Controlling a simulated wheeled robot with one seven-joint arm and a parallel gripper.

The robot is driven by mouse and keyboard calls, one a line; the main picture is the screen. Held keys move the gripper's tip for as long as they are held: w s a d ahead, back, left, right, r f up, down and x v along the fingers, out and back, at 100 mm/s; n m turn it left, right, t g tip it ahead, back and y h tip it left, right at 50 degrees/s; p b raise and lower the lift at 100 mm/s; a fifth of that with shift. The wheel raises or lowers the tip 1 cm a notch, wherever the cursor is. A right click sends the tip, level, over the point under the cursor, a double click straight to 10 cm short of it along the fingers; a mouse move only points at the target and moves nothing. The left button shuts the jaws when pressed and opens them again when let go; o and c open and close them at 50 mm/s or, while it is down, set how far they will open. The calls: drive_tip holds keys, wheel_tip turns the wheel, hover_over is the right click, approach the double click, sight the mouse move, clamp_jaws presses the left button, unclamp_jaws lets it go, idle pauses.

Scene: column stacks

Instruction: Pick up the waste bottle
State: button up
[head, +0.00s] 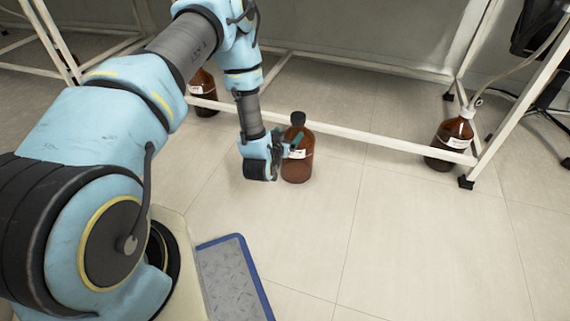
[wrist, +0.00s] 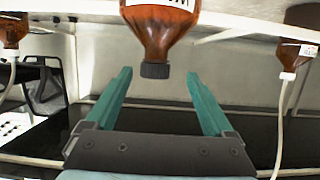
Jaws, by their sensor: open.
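A brown bottle with a black cap and white label (head: 297,171) stands upright on the floor near the table frame's lower bar. My gripper (head: 291,146) is at its upper part, with teal fingers close to its left side. In the wrist view, which looks upside down, the bottle (wrist: 152,32) is between and beyond the open fingertips (wrist: 158,75), its cap pointing down in the picture. The fingers show gaps on both sides of the cap. The label is cut off, so I cannot read whether it says waste.
Another brown bottle with a tube (head: 453,138) stands by the right table leg. A third (head: 204,92) is partly hidden behind my arm. The white frame bar (head: 350,133) runs just behind the nearest bottle. Floor in front is clear.

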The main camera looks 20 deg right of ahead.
sight(296, 127)
drive_tip(key=b+x, duration=0.1)
drive_tip(key=x, duration=0.4)
drive_tip(key=shift+w+f, duration=0.1)
drive_tip(key=shift+f, duration=0.05)
drive_tip(key=b+x, duration=0.2)
drive_tip(key=x, duration=0.1)
drive_tip(key=b+x, duration=0.1)
drive_tip(key=shift+d+f, duration=0.2)
drive_tip(key=shift+d, duration=0.35)
drive_tip(key=shift+w+d, duration=0.2)
drive_tip(key=shift+d, duration=0.05)
clamp_jaws()
drive_tip(key=shift+r, duration=0.1)
